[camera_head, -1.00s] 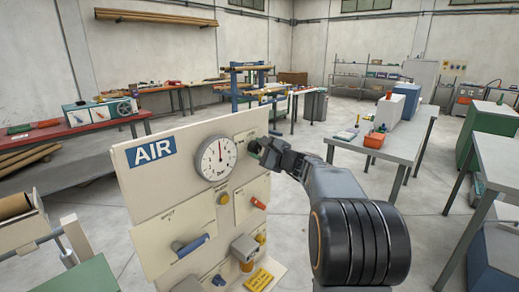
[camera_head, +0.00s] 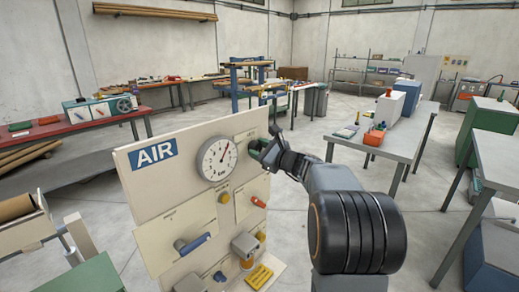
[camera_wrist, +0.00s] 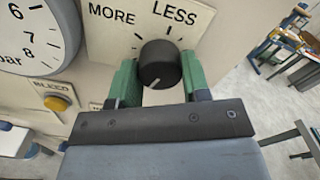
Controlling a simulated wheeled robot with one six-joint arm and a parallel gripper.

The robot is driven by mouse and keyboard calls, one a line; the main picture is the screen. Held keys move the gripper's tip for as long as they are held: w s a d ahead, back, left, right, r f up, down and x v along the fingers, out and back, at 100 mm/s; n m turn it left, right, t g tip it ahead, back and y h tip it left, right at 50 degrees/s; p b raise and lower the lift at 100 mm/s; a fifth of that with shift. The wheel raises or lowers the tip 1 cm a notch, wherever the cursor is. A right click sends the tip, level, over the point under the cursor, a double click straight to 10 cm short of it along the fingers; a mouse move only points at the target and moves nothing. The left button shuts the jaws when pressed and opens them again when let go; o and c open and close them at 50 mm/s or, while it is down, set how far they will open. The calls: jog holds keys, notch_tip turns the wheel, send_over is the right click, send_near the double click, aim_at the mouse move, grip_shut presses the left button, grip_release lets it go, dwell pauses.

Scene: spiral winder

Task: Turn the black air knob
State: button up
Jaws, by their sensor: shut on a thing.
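The black air knob (camera_wrist: 160,63) is on the cream panel, under the words MORE and LESS in the wrist view. Its white mark points to the lower left. My gripper (camera_wrist: 160,78) has green fingers on both sides of the knob and is shut on it. In the head view my gripper (camera_head: 264,150) is at the panel's upper right and hides the knob. The round pressure gauge (camera_head: 217,158) is left of the knob, with its needle tilted to the upper right. The gauge's edge also shows in the wrist view (camera_wrist: 30,40).
A grey table (camera_head: 400,145) stands to the right. Bare floor lies between it and the panel.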

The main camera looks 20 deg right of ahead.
dwell(0.3)
jog(key=o, duration=0.9)
jog(key=shift+o, duration=0.2)
jog(key=b+v, duration=0.1)
jog(key=v, duration=1.2)
jog(key=shift+s, duration=0.4)
jog(key=shift+d, duration=0.1)
